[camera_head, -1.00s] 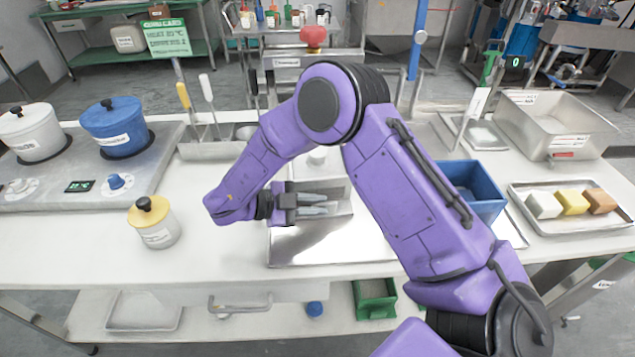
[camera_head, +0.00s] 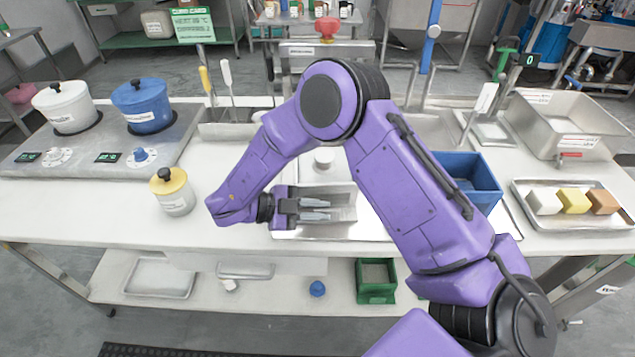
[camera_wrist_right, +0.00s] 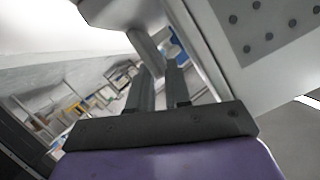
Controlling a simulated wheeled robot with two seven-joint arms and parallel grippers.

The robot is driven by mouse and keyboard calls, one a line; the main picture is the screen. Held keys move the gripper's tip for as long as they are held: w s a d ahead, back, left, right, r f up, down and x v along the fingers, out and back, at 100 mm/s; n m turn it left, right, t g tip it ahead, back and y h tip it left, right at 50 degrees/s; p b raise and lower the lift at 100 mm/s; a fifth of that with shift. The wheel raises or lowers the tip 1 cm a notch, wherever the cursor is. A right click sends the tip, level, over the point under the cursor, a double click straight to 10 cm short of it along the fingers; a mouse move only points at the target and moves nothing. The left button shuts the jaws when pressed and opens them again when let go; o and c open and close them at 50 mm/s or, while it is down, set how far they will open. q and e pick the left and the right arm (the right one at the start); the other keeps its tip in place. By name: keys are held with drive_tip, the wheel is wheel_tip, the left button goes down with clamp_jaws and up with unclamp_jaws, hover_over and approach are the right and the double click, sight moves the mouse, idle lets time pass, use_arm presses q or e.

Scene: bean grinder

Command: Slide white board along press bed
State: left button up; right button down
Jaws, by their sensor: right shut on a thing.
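My right gripper (camera_head: 315,209) reaches from the left over a shallow, pale metal press bed (camera_head: 345,198) at the middle of the table. Its two fingers point right, nearly parallel and close together. In the right wrist view, the fingers (camera_wrist_right: 160,88) meet a narrow grey bar (camera_wrist_right: 147,50) joined to a pale block (camera_wrist_right: 122,12). This looks like part of the white board, though its full outline is hidden. A pale panel with dark dots (camera_wrist_right: 268,35) lies right of the fingers. My left gripper is not in view.
A yellow-lidded jar (camera_head: 173,192) stands left of my gripper. A blue bin (camera_head: 468,180) stands right of the bed, partly behind my arm. A tray (camera_head: 610,218) with three blocks is at far right. The table between jar and front edge is clear.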

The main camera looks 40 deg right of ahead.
drive_tip(key=shift+s+f, duration=0.2)
drive_tip(key=shift+f, duration=0.05)
drive_tip(key=c, duration=1.1)
unclamp_jaws()
drive_tip(key=shift+o, duration=0.6)
drive_tip(key=shift+w+d, duration=0.15)
drive_tip(key=shift+d, duration=0.05)
drive_tip(key=shift+a+r, duration=0.1)
drive_tip(key=b+v, duration=0.1)
drive_tip(key=v, duration=0.9)
drive_tip(key=shift+w+a+r, duration=0.1)
drive_tip(key=shift+w+a, duration=0.05)
drive_tip(key=shift+a, duration=0.1)
